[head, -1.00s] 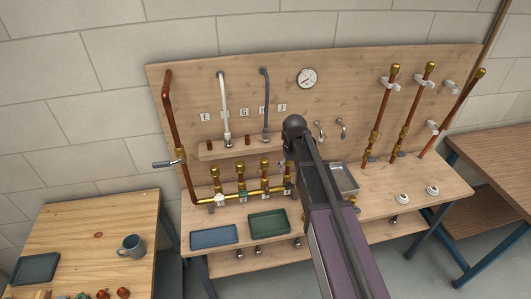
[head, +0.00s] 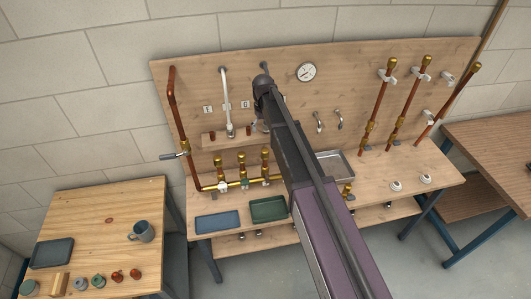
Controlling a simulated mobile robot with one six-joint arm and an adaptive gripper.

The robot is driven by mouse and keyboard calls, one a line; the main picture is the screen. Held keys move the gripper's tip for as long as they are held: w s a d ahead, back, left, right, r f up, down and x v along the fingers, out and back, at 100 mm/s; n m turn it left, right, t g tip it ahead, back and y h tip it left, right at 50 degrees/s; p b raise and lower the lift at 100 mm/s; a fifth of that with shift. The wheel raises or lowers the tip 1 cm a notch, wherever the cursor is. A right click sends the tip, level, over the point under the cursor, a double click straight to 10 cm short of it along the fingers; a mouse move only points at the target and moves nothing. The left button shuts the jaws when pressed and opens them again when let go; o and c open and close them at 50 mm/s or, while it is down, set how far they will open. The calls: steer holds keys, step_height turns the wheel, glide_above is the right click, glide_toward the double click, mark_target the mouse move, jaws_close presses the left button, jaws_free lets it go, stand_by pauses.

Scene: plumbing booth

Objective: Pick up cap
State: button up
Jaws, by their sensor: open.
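I cannot tell which piece is the cap. Brass-coloured ends top the upright copper pipes at the right of the board, such as the brass end (head: 390,62) of the leftmost one. Similar brass ends (head: 241,157) top the short stubs on the manifold. A small brass piece (head: 347,189) stands on the bench close to my arm. My arm crosses the middle of the head view and hides part of the board and bench. My gripper and its fingers do not show.
A blue tray (head: 217,222), a green tray (head: 268,209) and a grey metal tray (head: 335,165) lie on the bench. Two white fittings (head: 396,186) sit to the right. The left table holds a mug (head: 141,232), a dark tray (head: 52,253) and several small round parts (head: 97,281).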

mark_target(265, 149)
steer(key=shift+f, duration=0.1)
step_height(265, 149, down, 8)
steer(key=b, duration=0.8)
steer(key=shift+f+b, duration=0.2)
steer(key=shift+b, duration=0.1)
steer(key=shift+f, duration=0.1)
steer(key=f+b, duration=0.3)
steer(key=shift+s+d+f, duration=0.15)
steer(key=shift+d, duration=0.1)
steer(key=shift+f+b, duration=0.85)
steer(key=shift+b, duration=0.25)
steer(key=c, duration=1.3)
